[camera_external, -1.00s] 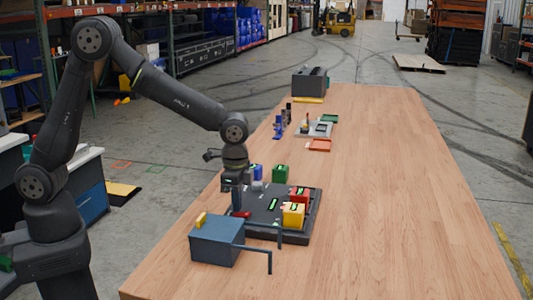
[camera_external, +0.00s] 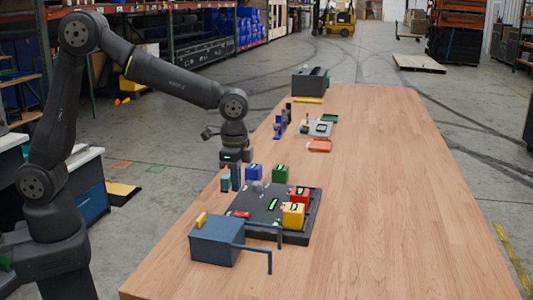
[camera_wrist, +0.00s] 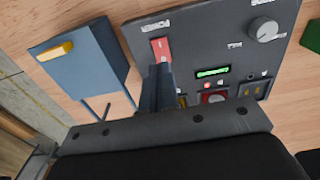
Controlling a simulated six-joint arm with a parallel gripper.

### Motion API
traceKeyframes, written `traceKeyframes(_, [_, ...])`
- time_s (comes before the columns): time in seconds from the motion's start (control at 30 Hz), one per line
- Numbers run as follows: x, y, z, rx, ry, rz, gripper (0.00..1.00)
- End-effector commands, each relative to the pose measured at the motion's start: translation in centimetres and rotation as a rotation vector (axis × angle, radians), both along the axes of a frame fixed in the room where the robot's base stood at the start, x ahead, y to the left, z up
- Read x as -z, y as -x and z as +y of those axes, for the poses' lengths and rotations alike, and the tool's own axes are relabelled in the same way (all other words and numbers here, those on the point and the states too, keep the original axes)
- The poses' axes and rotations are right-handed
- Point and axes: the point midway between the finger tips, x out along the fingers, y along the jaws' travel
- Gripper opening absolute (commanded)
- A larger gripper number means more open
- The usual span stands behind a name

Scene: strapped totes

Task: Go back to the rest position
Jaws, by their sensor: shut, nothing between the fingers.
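My gripper (camera_external: 235,186) is in the air over the far left side of the dark control panel (camera_external: 262,203), above the wooden table. In the wrist view its fingers (camera_wrist: 158,82) are together and empty, pointing toward the red power switch (camera_wrist: 160,48) on the panel. I cannot tell from that view whether they touch it; in the outside view the fingers look raised, apart from the panel's red switch (camera_external: 241,214). The panel also carries a grey knob (camera_wrist: 263,30) and a lit green display (camera_wrist: 213,72).
A blue-grey box (camera_external: 215,242) with a yellow handle and bent rods stands at the near left. Blue (camera_external: 254,172), green (camera_external: 281,174), red (camera_external: 299,193) and yellow (camera_external: 292,215) blocks stand on or around the panel. The table's right side (camera_external: 400,200) is clear.

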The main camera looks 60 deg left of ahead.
Motion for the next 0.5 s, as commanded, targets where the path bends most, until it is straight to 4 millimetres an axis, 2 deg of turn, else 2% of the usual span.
traceKeyframes(0.27, [0.9,0.0,0.0,0.0,-0.001,0.002,0.0])
traceKeyframes(0.5, [4.3,0.1,0.0,0.0,-0.001,0.003,0.0])
